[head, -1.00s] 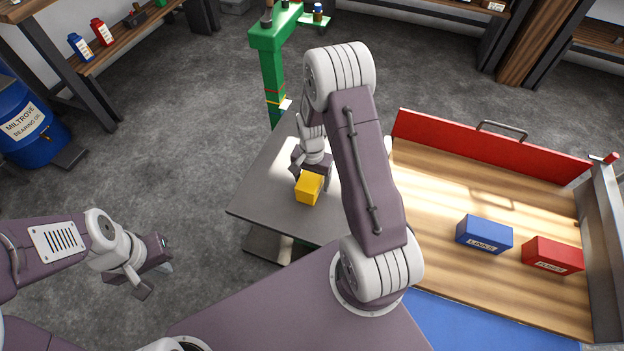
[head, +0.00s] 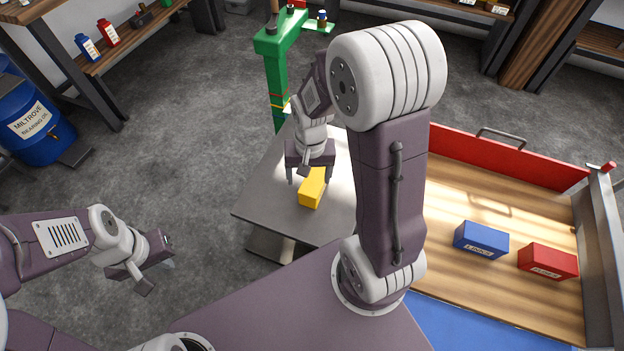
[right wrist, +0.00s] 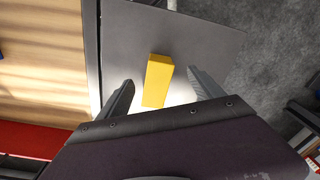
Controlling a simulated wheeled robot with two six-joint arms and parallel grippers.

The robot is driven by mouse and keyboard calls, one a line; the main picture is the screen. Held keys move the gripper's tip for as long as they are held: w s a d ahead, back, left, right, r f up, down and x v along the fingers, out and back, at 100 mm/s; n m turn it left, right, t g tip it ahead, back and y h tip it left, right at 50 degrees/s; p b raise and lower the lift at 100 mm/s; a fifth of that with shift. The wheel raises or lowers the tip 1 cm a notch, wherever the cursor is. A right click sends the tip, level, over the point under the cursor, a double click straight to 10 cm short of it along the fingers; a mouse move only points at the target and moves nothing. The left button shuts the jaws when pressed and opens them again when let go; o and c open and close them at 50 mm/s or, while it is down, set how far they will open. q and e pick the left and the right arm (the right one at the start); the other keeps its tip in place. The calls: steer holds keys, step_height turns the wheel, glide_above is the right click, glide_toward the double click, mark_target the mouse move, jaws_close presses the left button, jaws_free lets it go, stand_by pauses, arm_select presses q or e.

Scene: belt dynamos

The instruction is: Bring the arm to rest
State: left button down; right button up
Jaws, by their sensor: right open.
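My right gripper (head: 310,176) is open and empty, raised over the grey table (head: 262,208). A yellow box (head: 312,189) sits on the table just below and in front of its fingers. In the right wrist view the yellow box (right wrist: 158,80) lies beyond and between the two spread fingertips (right wrist: 162,85), apart from both. My left gripper (head: 158,270) hangs at the left over the floor, away from the table; its fingers are too unclear to tell how far they are apart.
A wooden tray with a red back wall (head: 500,160) stands to the right, holding a blue box (head: 481,240) and a red box (head: 547,262). A green post (head: 275,80) rises behind the table. A blue barrel (head: 38,125) stands at the far left. Open floor lies between.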

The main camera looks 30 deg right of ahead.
steer(key=s+a+r+n, duration=0.2)
steer(key=s+a+n, duration=0.1)
steer(key=s+n, duration=0.3)
arm_select(q)
step_height(320, 180, up, 10)
steer(key=p, duration=1)
steer(key=shift+s+r, duration=0.15)
arm_select(e)
step_height(320, 180, up, 10)
steer(key=m, duration=0.1)
steer(key=shift+s+f+t, duration=0.2)
steer(key=shift+t, duration=0.1)
